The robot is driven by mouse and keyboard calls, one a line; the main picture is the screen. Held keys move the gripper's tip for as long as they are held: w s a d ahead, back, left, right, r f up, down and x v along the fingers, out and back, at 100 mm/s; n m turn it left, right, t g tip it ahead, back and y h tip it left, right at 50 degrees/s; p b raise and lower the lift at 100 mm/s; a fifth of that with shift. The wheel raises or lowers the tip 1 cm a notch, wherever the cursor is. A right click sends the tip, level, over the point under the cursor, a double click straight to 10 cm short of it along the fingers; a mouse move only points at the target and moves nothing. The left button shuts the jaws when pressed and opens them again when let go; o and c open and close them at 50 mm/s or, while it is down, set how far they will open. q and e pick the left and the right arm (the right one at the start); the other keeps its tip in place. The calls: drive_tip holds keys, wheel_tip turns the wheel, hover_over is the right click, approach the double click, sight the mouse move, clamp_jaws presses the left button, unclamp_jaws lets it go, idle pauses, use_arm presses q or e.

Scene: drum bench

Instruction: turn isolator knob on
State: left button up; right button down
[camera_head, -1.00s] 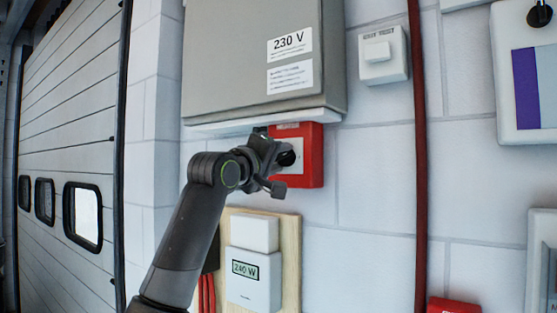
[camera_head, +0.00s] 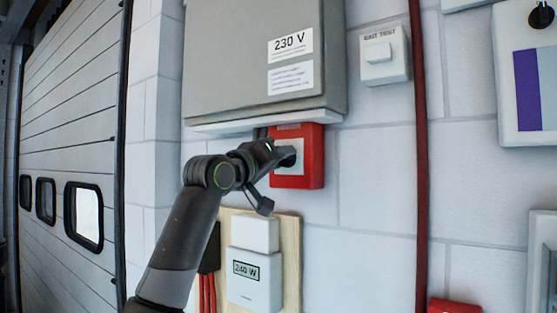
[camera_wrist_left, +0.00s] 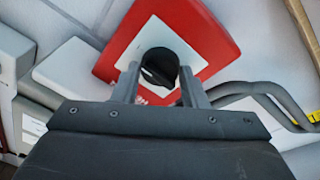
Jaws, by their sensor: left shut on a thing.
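The isolator is a red box (camera_head: 311,158) with a white face, fixed to the wall under the grey cabinet. Its black round knob (camera_wrist_left: 159,68) shows in the left wrist view between my left gripper's two fingers. My left gripper (camera_head: 284,156) reaches the knob from the left in the head view and is shut on it. The gripper partly hides the knob and the left of the white face there. In the left wrist view the gripper (camera_wrist_left: 158,88) appears rotated relative to the red box. My right gripper is not in view.
The grey cabinet (camera_head: 230,60) marked 230 V hangs just above the isolator. A meter (camera_head: 254,280) reading 240 W sits on a wooden board below. A white switch (camera_head: 384,55) and a dark red pipe (camera_head: 418,150) are to the right. The wall between is bare.

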use_arm(q)
drive_tip(key=shift+f, duration=0.25)
drive_tip(key=o, duration=0.7)
drive_tip(key=shift+o, duration=1.3)
drive_tip(key=shift+r, duration=0.15)
drive_tip(key=b+v, duration=1)
drive_tip(key=v, duration=0.7)
drive_tip(key=shift+s+a, duration=0.1)
drive_tip(key=shift+s, duration=0.05)
